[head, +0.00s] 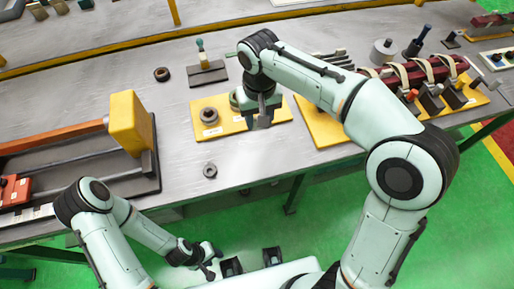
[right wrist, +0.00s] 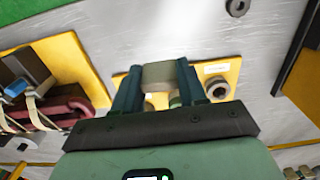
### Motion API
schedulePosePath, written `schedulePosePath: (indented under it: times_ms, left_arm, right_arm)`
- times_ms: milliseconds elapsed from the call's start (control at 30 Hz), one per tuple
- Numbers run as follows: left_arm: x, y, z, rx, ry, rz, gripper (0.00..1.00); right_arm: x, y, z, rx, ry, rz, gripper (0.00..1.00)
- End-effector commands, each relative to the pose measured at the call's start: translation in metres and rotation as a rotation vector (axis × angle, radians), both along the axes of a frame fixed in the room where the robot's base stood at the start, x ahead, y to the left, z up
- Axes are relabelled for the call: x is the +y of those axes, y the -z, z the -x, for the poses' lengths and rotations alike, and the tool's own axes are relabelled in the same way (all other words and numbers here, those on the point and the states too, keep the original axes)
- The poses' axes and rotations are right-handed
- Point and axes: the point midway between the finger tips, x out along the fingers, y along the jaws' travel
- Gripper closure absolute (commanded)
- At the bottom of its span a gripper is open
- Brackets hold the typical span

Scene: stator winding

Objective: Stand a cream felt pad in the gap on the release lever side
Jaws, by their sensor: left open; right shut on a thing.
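My right gripper (head: 263,118) is over the yellow board (head: 283,108) at the middle of the bench. In the right wrist view its two dark fingers (right wrist: 156,88) are shut on a cream felt pad (right wrist: 158,74), held across the fingertips. In the head view the gripper hides the pad. I cannot tell whether the pad touches the board. My left gripper (head: 208,264) is open and empty, low in front of the bench, away from the pad. I cannot make out a release lever or the gap beside it for certain.
A dark ring (head: 209,115) is on the yellow board. A loose nut (head: 210,170) lies near the front edge. A yellow block (head: 129,122) with an orange bar (head: 55,138) stands left. A dark red strapped bar (head: 440,69) lies right. Bare bench shows between the board and the block.

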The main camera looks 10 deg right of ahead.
Motion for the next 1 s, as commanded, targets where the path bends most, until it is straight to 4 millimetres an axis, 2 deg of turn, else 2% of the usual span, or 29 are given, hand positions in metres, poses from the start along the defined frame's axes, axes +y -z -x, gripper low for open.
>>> schedulePosePath:
  times_ms: [33, 100, 333, 567, 800, 1000]
  left_arm:
    - [0.000, 0.006, 0.003, 0.004, 0.000, 0.000, 0.57]
    - [0.000, 0.010, 0.005, 0.007, 0.000, 0.000, 0.57]
    - [0.000, 0.017, 0.009, 0.011, 0.000, 0.001, 0.57]
    - [0.000, 0.019, 0.010, 0.011, 0.000, -0.001, 0.57]
    - [0.000, 0.024, 0.012, 0.014, -0.001, 0.000, 0.57]
    - [0.000, 0.024, 0.012, 0.014, -0.001, 0.000, 0.57]
  right_arm:
    - [0.000, 0.018, 0.002, 0.006, 0.000, 0.002, 0.87]
    - [0.000, 0.037, 0.002, 0.007, 0.000, 0.002, 0.87]
    - [0.000, 0.088, 0.001, 0.004, -0.001, 0.001, 0.87]
    - [0.000, 0.108, 0.000, 0.002, 0.000, 0.001, 0.87]
    - [0.000, 0.142, 0.001, 0.003, 0.001, 0.001, 0.87]
    - [0.000, 0.146, 0.000, 0.000, 0.001, -0.001, 0.87]
